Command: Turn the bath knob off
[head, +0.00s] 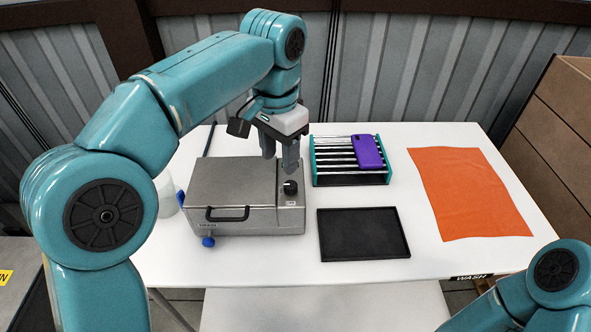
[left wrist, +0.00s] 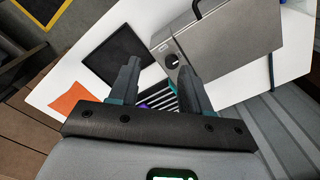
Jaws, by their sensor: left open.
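The bath (head: 235,185) is a grey metal box with a black handle on its front, standing on the white table. Its round black knob (head: 290,187) sits near the right front of the box. The knob also shows in the left wrist view (left wrist: 171,61), just beyond the fingertips. My left gripper (head: 281,165) is open and empty, pointing down above the bath, slightly behind and left of the knob in the head view. It appears apart from the knob. My right gripper is out of view; only part of my right arm shows at lower right.
A black tray (head: 362,234) lies right of the bath. Behind it stands a teal-sided rack (head: 325,178) with a purple phone-like object (head: 367,152) on it. An orange cloth (head: 470,193) lies at right. A pale container (head: 166,193) stands left of the bath. Cardboard boxes (head: 555,130) stand beyond the table.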

